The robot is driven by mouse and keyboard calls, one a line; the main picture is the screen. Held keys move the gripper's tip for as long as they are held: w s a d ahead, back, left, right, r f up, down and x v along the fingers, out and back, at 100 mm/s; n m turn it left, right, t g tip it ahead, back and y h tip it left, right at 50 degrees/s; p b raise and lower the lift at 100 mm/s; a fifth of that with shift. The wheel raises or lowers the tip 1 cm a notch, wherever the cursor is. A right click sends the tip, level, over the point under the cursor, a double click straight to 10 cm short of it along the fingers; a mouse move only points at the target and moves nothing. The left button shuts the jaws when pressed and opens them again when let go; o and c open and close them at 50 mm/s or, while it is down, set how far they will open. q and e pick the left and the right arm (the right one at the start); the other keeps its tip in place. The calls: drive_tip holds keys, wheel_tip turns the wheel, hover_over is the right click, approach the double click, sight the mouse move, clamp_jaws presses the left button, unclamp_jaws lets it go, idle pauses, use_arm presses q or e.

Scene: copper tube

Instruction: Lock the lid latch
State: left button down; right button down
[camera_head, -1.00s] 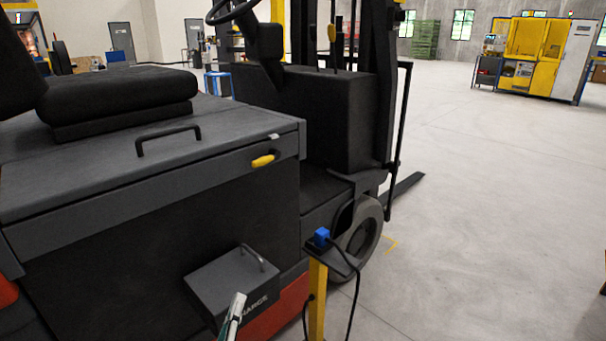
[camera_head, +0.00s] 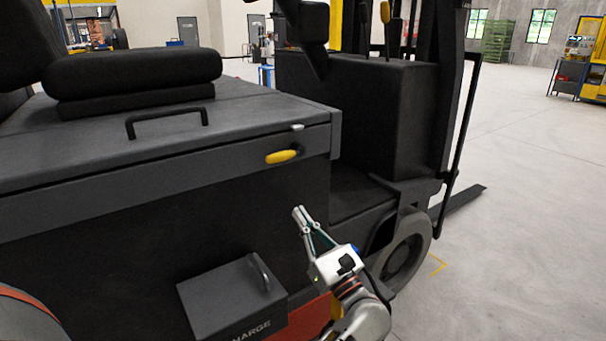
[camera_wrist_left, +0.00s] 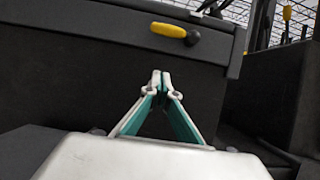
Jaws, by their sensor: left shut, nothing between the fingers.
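The lid latch is a yellow handle (camera_head: 282,156) on the front edge of the grey lid (camera_head: 60,172), near its right end. It lies nearly level, with a small light catch (camera_head: 297,127) above it on the lid. The latch also shows in the left wrist view (camera_wrist_left: 174,31), above the fingertips. My left gripper (camera_head: 299,211) is shut and empty, below and slightly right of the latch, apart from it. Its closed fingertips (camera_wrist_left: 160,76) point up toward the lid edge in the wrist view. My right gripper is not in view.
A black bar handle (camera_head: 167,121) stands on the lid, with a black seat (camera_head: 135,78) behind. A grey charge box (camera_head: 232,296) with its own handle juts out below left of my gripper. A wheel (camera_head: 407,250) is to the right. Open floor lies beyond.

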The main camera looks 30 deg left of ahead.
sight(280, 157)
use_arm(q)
drive_tip(key=shift+s, duration=0.1)
drive_tip(key=shift+a+r, duration=0.1)
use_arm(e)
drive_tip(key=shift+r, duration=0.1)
use_arm(q)
drive_tip(key=w+a+r, duration=0.1)
drive_tip(key=a+r, duration=0.1)
drive_tip(key=w+a+r+p, duration=0.1)
drive_tip(key=a+r, duration=0.2)
drive_tip(key=w+a+r+p, duration=0.1)
drive_tip(key=a+r, duration=0.1)
drive_tip(key=r, duration=0.1)
drive_tip(key=shift+w+a, duration=0.1)
drive_tip(key=shift+a, duration=0.15)
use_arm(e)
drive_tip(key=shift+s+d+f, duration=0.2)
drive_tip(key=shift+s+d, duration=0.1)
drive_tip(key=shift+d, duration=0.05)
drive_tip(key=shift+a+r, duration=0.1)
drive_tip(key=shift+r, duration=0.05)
